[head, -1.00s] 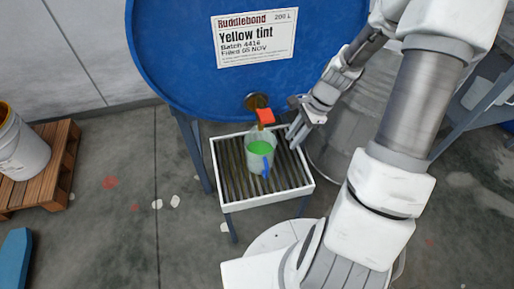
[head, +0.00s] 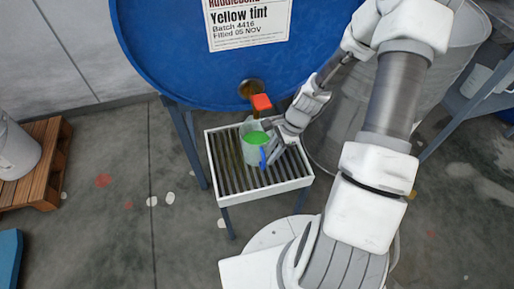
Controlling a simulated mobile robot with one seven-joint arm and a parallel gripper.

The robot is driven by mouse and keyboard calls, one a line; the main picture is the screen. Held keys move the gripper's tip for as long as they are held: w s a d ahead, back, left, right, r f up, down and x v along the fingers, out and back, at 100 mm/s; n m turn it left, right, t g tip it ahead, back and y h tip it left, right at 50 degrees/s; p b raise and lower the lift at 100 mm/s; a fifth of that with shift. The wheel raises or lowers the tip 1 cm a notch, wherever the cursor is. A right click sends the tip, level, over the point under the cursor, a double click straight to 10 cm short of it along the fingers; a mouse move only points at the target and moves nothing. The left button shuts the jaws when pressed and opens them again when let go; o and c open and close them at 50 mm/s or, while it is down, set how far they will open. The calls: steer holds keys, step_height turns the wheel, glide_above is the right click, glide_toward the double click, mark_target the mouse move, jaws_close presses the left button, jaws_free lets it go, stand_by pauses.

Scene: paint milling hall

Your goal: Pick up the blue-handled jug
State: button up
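The blue-handled jug (head: 253,152) is a clear jug with green liquid in it. It stands upright on a slatted drip tray (head: 228,192) beneath the red tap (head: 261,102) of a blue drum. Its blue handle (head: 263,158) faces the front right. My gripper (head: 270,146) comes in from the upper right, with its end beside the jug's right side and close above the handle. Whether it touches the handle, and whether its fingers are open, is too small to tell.
The blue drum (head: 180,55), labelled "Yellow tint", rises right behind the tray on a metal stand. A grey metal drum (head: 345,115) stands to the right. A white bucket (head: 15,150) sits on a wooden pallet (head: 45,165) at left. Floor between is open.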

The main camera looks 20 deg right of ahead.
steer(key=b+x, duration=0.1)
steer(key=x, duration=0.3)
steer(key=shift+f+b, duration=0.3)
steer(key=shift+b, duration=0.05)
jaws_close()
stand_by(1.0)
